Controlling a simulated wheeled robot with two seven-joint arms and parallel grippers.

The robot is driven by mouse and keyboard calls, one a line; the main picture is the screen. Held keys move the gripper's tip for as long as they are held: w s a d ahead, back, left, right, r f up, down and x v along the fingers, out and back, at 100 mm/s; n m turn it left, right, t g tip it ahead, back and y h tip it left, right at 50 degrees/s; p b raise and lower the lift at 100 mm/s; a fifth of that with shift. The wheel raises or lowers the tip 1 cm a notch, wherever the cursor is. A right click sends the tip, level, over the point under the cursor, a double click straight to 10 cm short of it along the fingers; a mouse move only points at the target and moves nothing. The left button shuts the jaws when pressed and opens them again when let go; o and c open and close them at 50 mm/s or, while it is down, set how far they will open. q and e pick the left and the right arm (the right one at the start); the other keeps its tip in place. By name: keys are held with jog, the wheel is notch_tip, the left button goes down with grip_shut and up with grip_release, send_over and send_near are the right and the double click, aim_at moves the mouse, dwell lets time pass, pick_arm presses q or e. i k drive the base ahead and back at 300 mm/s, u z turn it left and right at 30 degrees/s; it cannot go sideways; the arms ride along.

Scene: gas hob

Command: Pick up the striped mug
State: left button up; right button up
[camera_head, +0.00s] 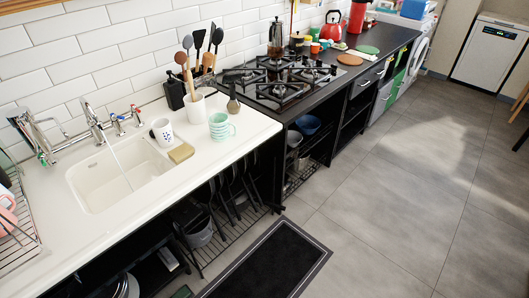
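The striped mug (221,126), with pale green and white bands, stands upright on the white counter to the right of the sink. Its handle points right. A white mug with dark spots (162,132) stands a little to its left, apart from it. Neither of my grippers shows in the head view, and nothing touches the striped mug.
A utensil pot (195,107) and a small brush (233,103) stand behind the striped mug. A yellow sponge (181,153) lies by the sink (115,175). The gas hob (283,80) is to the right. A dark mat (270,262) lies on open floor.

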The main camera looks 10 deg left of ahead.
aim_at(223, 128)
jog(key=z, duration=0.85)
jog(key=i, duration=1.5)
jog(key=u, duration=1.55)
jog(key=i, duration=0.6)
jog(key=u, duration=0.6)
